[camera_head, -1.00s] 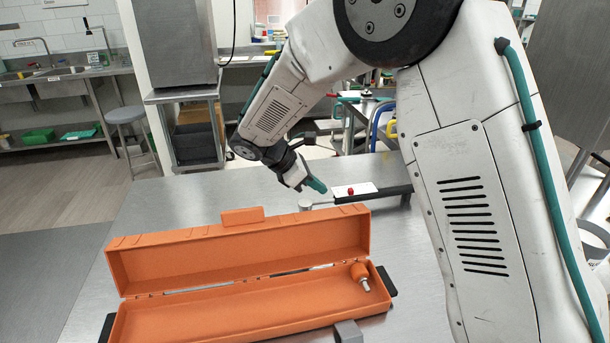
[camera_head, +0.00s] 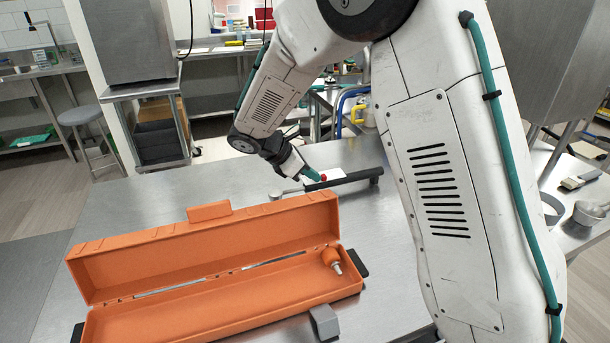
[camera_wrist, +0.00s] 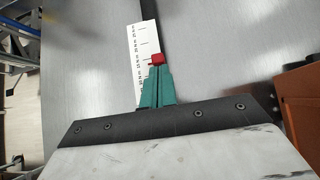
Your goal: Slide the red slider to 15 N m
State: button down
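The red slider (camera_head: 323,178) is a small block on the thin dark bar (camera_head: 350,180) of a wrench-like tool lying on the steel table. The slider also shows in the wrist view (camera_wrist: 158,59), at the edge of a white scale strip (camera_wrist: 139,72) with tick marks; its numbers are too small to read. My gripper (camera_head: 316,177) is at the slider's left side in the head view. In the wrist view its teal fingers (camera_wrist: 157,68) look closed together, tips right at the slider, touching or nearly so. The fingers hide part of the bar and strip.
A grey block (camera_head: 324,323) lies by the case's front edge. The steel table (camera_head: 130,205) left of the tool is clear.

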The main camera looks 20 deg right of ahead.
dwell(0.3)
jog(key=a, duration=0.5)
jog(key=shift+r, duration=0.35)
jog(key=v, duration=0.8)
jog(key=s+d+r+m+y, duration=0.2)
jog(key=s+d+r+m, duration=0.35)
jog(key=s+r, duration=0.2)
jog(key=s+d+m+y, duration=0.2)
jog(key=s+m, duration=0.2)
jog(key=s, duration=0.5)
jog(key=s+d+m+t+y, duration=0.1)
jog(key=s+m, duration=0.3)
jog(key=s, duration=0.5)
jog(key=s+d+m+y, duration=0.3)
jog(key=s+m+y, duration=0.1)
jog(key=s, duration=0.5)
jog(key=shift+s+d, duration=0.2)
jog(key=shift+d, duration=0.05)
jog(key=shift+f, duration=0.1)
